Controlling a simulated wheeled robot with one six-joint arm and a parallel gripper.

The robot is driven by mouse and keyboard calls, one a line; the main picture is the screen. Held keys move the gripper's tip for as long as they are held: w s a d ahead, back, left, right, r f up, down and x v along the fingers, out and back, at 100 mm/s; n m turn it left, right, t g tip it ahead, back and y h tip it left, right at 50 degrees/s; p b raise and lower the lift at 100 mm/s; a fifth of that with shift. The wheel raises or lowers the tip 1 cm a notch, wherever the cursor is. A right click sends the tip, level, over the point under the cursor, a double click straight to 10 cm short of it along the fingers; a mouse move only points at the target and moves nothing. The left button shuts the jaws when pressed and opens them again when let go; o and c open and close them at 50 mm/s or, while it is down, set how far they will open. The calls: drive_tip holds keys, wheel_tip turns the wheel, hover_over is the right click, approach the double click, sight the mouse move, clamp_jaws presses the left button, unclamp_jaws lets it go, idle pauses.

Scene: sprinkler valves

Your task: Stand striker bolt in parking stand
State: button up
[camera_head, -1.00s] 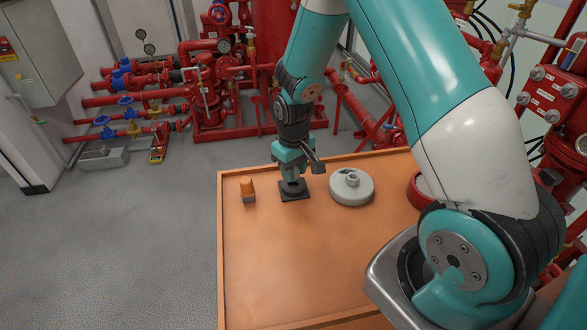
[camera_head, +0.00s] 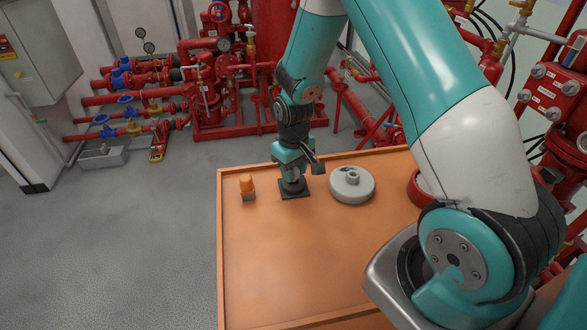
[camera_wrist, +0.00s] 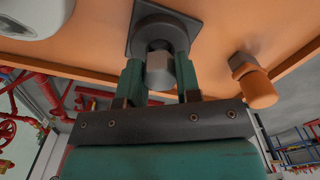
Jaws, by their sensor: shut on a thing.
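The striker bolt (camera_wrist: 160,68) is a grey metal piece with a faceted end, held between the two teal fingers in the wrist view. My gripper (camera_wrist: 160,80) is shut on it. The parking stand (camera_wrist: 138,18) is a dark square plate with a round collar. The far end of the bolt is at the collar and appears to be inside it; how deep is hidden. In the head view, my gripper (camera_head: 292,178) points down directly over the stand (camera_head: 296,194), and the fingers largely hide the bolt.
An orange-capped piece with a grey base (camera_head: 247,188) stands left of the parking stand. A pale round disc with a hub (camera_head: 352,186) lies close on the right. A red round part (camera_head: 416,190) is farther right, partly behind my arm. The front of the orange tabletop (camera_head: 290,260) is clear.

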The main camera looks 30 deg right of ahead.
drive_tip(key=shift+f+b, duration=0.35)
drive_tip(key=shift+f, duration=0.2)
drive_tip(key=o, duration=1.1)
wheel_tip(320, 180, up, 8)
drive_tip(key=p, duration=0.6)
drive_tip(key=shift+p, duration=0.35)
